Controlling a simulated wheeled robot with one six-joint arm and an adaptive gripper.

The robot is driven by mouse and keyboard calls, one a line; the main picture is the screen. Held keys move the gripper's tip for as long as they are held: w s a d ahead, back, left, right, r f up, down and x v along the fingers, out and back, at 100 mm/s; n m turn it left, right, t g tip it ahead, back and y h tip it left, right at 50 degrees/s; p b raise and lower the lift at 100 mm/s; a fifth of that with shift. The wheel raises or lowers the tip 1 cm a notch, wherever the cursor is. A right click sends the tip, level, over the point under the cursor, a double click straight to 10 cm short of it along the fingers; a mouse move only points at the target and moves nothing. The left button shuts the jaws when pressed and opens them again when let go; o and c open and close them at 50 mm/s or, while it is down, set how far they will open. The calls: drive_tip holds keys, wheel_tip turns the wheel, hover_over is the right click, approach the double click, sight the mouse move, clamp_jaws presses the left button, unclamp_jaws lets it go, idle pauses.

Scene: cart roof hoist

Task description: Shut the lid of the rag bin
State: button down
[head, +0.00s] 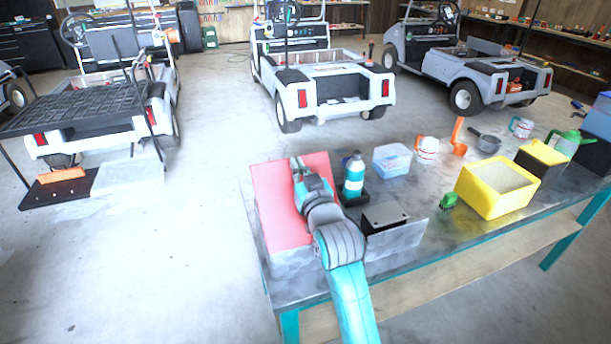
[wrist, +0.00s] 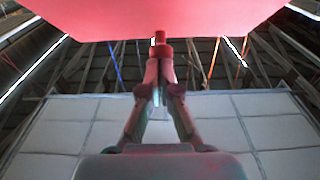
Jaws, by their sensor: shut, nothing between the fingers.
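The rag bin's lid is a flat red panel (head: 275,195) at the left end of the workbench. It looks raised, though its exact angle is hard to judge. The bin body below it is mostly hidden by the lid and my arm. My gripper (head: 297,163) is in front of the red panel, near its far edge. In the wrist view the red lid (wrist: 160,14) spans the top, and my shut gripper (wrist: 161,45) has its tips at the lid's near edge. I cannot tell whether they touch it. Nothing is held.
A blue-white tub (head: 391,160), yellow bin (head: 497,188) and mugs are further right on the bench (head: 440,240).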

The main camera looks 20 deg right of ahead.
drive_tip(key=w+f+g, duration=1)
drive_tip(key=w+f, duration=0.1)
drive_tip(key=f, duration=0.1)
drive_tip(key=shift+w+f, duration=0.15)
drive_tip(key=shift+f, duration=0.35)
drive_tip(key=shift+r, duration=0.1)
